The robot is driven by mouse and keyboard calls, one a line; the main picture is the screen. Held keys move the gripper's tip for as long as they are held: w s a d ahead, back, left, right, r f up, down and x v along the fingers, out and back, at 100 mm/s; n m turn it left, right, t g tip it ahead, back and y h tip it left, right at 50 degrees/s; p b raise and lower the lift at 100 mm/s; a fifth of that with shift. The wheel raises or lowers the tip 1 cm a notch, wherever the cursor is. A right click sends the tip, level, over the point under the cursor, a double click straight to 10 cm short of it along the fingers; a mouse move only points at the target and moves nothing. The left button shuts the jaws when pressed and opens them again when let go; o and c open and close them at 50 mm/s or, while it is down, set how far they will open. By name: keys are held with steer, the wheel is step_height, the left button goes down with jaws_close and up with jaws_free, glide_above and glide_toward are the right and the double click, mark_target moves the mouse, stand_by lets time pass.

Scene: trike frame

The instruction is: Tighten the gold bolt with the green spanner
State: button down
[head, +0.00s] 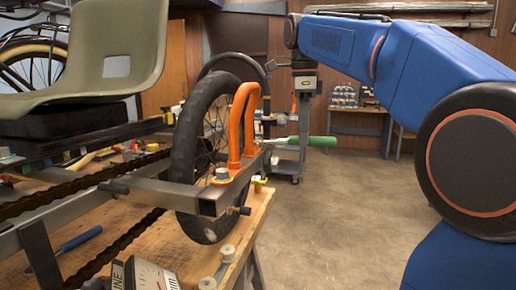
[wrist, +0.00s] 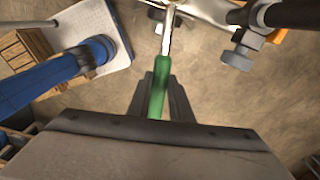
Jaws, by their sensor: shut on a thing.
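The green spanner (head: 322,141) has a green handle and a grey metal shaft that points left toward the trike frame. In the wrist view the green spanner (wrist: 158,95) runs up the middle, and its far end leaves the top edge. My gripper (head: 303,130) is shut on the handle. The gripper (wrist: 157,98) holds it beside the orange fork (head: 240,125). A small yellow-gold piece (head: 259,184) shows by the frame's end; I cannot tell whether it is the gold bolt. Contact between spanner and bolt cannot be seen.
The grey trike frame (head: 170,192) and black wheel (head: 200,150) stand over a wooden workbench (head: 195,265). A grey bolt (wrist: 243,50) juts out at the upper right of the wrist view. A trolley (head: 287,165) stands behind. Floor right of the bench is clear.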

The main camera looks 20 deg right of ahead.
steer(key=shift+s+a+m, duration=0.4)
steer(key=shift+s+m, duration=0.2)
steer(key=shift+s+a+m, duration=0.35)
steer(key=shift+s+m, duration=0.2)
steer(key=shift+m, duration=0.05)
stand_by(1.3)
steer(key=shift+s+a+m, duration=1.05)
steer(key=shift+a+m, duration=0.2)
steer(key=shift+m, duration=0.35)
stand_by(1.0)
steer(key=shift+w+d+n, duration=0.95)
steer(key=shift+d+n, duration=0.15)
steer(key=shift+n, duration=0.3)
stand_by(1.5)
